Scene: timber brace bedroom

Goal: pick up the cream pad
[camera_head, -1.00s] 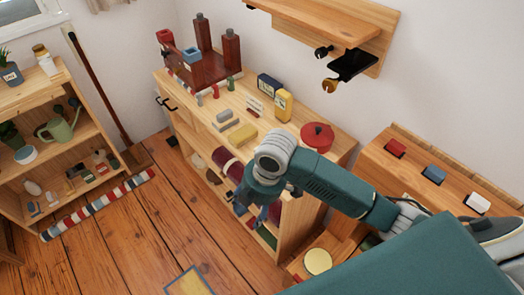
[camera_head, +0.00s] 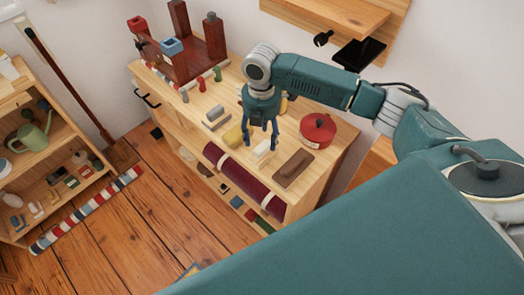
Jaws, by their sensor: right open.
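The cream pad (camera_head: 263,151) is a small pale block lying on the wooden top of the low shelf unit (camera_head: 330,155), between a yellow pad (camera_head: 233,136) and a brown block (camera_head: 293,168). My right gripper (camera_head: 261,144) points down over the cream pad, with its two blue fingers apart. In this view the fingertips show at either side of the pad; I cannot tell their height above the top or whether they touch it. My left gripper is not in view.
A red lidded pot (camera_head: 318,129) stands to the right of the cream pad. Grey pads (camera_head: 216,119) lie to the left. A red-brown rack (camera_head: 190,45) stands at the far left end.

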